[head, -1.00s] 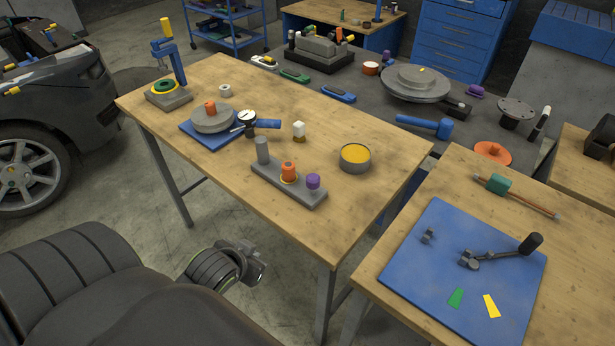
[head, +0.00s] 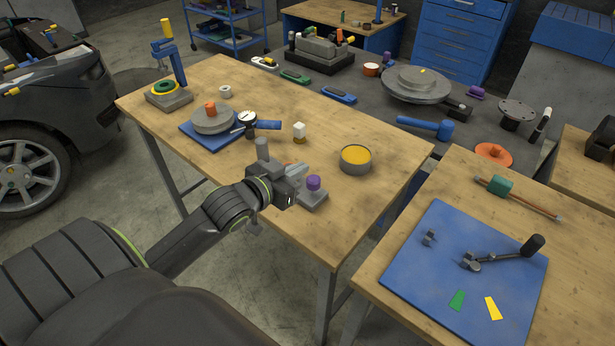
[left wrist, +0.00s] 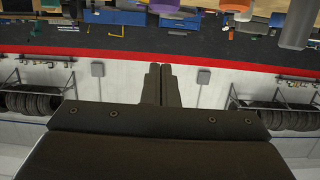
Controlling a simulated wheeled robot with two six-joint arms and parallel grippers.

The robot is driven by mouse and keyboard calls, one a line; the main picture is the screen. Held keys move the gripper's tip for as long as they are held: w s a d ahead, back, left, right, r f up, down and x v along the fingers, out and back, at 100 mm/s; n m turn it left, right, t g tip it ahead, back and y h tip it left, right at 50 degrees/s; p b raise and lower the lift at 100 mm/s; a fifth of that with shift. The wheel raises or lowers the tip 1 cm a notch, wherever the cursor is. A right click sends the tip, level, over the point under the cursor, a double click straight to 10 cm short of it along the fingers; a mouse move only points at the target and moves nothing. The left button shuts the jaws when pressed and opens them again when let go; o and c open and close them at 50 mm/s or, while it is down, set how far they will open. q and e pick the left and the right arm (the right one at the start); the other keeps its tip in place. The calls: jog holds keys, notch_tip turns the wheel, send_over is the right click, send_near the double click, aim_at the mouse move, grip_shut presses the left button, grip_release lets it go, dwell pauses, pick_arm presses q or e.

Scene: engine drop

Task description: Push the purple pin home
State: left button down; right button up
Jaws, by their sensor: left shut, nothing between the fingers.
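The purple pin (head: 313,183) stands upright at the right end of a grey block (head: 318,202) on the wooden table, its top well above the block. At the block's other end stands a grey cylinder (head: 262,149). The orange pin seen between them earlier is mostly hidden by my left gripper (head: 299,172). This gripper is over the middle of the block, just left of the purple pin; I cannot tell whether it touches anything. In the left wrist view its fingers (left wrist: 160,84) are shut together and empty. My right gripper is not in view.
A grey tin with yellow contents (head: 355,160) stands right of the block. A small white-topped piece (head: 299,131), a dial gauge (head: 246,121) and a disc on a blue plate (head: 186,133) lie behind. The table's front right is clear.

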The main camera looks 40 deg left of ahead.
aim_at(309, 185)
pick_arm(q)
jog(key=w+f, duration=0.3)
jog(key=shift+w+d+f, duration=0.15)
jog(key=shift+w+f, duration=0.1)
jog(key=shift+w, duration=0.05)
jog(key=shift+s+f, duration=0.15)
jog(key=shift+f, duration=0.55)
jog(key=shift+f, duration=0.1)
jog(key=shift+f+b, duration=0.75)
jog(key=shift+f, duration=0.75)
jog(key=shift+r, duration=0.1)
